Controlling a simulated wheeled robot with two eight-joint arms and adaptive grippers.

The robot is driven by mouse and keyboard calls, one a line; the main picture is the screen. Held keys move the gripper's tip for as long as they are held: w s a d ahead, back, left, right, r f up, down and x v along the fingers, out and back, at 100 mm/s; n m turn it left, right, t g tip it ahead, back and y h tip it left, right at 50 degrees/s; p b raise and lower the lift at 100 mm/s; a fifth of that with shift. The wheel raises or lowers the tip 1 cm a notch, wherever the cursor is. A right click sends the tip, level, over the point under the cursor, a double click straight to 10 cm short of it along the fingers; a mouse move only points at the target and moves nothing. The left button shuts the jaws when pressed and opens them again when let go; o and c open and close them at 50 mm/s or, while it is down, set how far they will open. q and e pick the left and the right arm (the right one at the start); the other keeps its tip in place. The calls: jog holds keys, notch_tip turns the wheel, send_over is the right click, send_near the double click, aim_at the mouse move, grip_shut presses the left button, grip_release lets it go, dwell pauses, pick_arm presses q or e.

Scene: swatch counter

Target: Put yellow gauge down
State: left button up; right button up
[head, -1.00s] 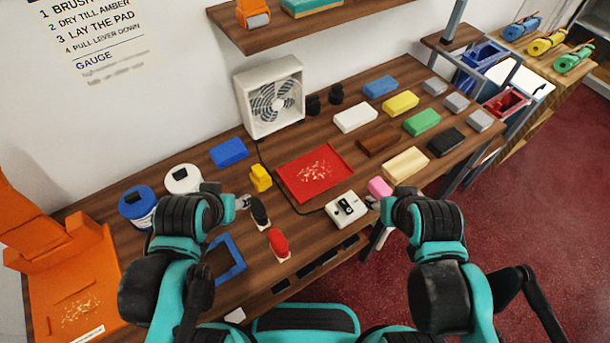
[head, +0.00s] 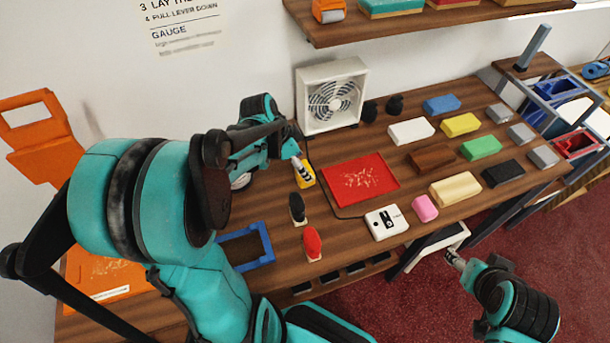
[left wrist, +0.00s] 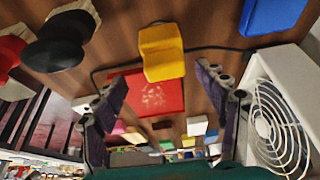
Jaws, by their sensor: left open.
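The yellow gauge (head: 307,178) sits on the wooden counter, left of the red tray (head: 362,177). My left gripper (head: 299,164) is right at it, partly covering it in the head view. In the left wrist view the yellow gauge (left wrist: 162,52) rests on the counter between and just beyond the spread fingers of my left gripper (left wrist: 162,82), with visible gaps on both sides. My left gripper is open and holds nothing. My right gripper (head: 454,259) hangs over the floor in front of the counter; its fingers are too small to read.
A fan (head: 332,95) stands behind the gauge. Black (head: 297,208) and red (head: 312,243) knobbed items stand in front of it. A blue frame (head: 247,246) lies nearer. A white device (head: 386,222) and several coloured blocks are to the right. A cable runs beside the gauge.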

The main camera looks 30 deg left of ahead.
pick_arm(q)
jog(key=shift+b+x, duration=0.45)
jog(key=shift+x, duration=0.7)
jog(key=b+x, duration=0.1)
jog(key=x, duration=0.2)
jog(key=b+x, duration=0.1)
jog(key=shift+w+a+f+b, duration=0.1)
jog(key=shift+a+f+b, duration=0.15)
jog(key=shift+a+b, duration=0.1)
jog(key=shift+w+d+f, duration=0.1)
jog(key=shift+w+f, duration=0.1)
jog(key=shift+f, duration=0.2)
jog(key=shift+s+r, duration=0.1)
jog(key=shift+c, duration=1)
jog(key=c, duration=1.2)
